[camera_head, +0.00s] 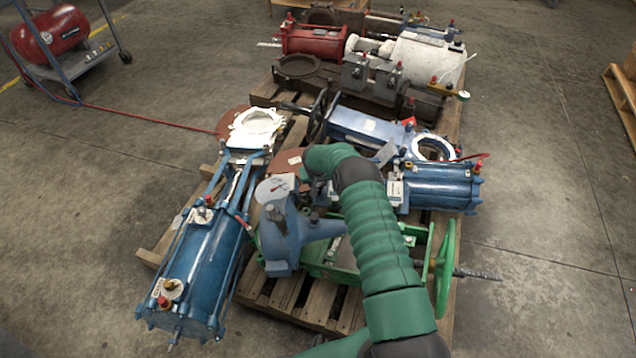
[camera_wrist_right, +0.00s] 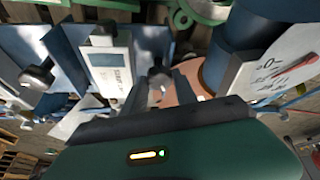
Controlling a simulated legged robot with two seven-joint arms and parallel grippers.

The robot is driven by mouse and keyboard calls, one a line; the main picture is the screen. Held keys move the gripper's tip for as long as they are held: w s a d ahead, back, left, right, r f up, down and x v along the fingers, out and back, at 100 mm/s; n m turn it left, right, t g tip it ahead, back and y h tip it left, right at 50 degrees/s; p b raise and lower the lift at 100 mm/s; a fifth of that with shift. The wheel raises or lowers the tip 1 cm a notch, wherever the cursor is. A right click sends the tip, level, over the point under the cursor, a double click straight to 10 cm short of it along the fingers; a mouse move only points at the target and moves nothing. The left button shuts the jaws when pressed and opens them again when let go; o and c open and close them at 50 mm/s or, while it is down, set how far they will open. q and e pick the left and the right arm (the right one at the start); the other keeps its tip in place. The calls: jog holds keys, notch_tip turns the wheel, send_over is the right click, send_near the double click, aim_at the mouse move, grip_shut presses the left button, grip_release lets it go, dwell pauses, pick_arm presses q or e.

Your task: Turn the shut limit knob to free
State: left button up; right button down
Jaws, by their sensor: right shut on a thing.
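My right gripper (camera_wrist_right: 160,88) is shut on a small dark knob (camera_wrist_right: 157,78), which shows between its two fingers in the wrist view. Beside it is a white labelled plate (camera_wrist_right: 110,65); I cannot read its print. Other dark knobs show above the plate (camera_wrist_right: 103,33) and at the left (camera_wrist_right: 36,78). A white dial (camera_wrist_right: 275,72) with a red pointer is on the right; it also shows in the head view (camera_head: 275,188). In the head view my green right arm hides most of the gripper and the held knob. My left gripper is not in view.
Blue actuators (camera_head: 200,265) and a green valve frame with a handwheel (camera_head: 443,265) crowd the wooden pallet (camera_head: 285,292) around my arm. Behind stands another pallet with a red cylinder (camera_head: 315,40). The concrete floor at the right (camera_head: 545,200) is clear.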

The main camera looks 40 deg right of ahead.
jog(key=shift+d+n, duration=0.1)
jog(key=shift+n, duration=0.7)
jog(key=shift+s+f+n+t+y, duration=0.1)
jog(key=shift+n+t+y, duration=0.2)
jog(key=shift+n+y, duration=0.45)
jog(key=n+b, duration=0.2)
jog(key=n, duration=0.1)
jog(key=shift+d+f+y, duration=0.15)
jog(key=shift+y, duration=0.2)
jog(key=n+y+b, duration=0.1)
jog(key=n+b, duration=0.3)
jog(key=shift+d+y+b, duration=0.1)
jog(key=shift+y+b, duration=0.2)
jog(key=shift+b, duration=0.05)
jog(key=shift+r+n+y+b, duration=0.25)
jog(key=shift+n+y+b, duration=0.15)
jog(key=shift+n+b, duration=0.8)
jog(key=shift+d, duration=0.1)
jog(key=c, duration=1.3)
grip_release()
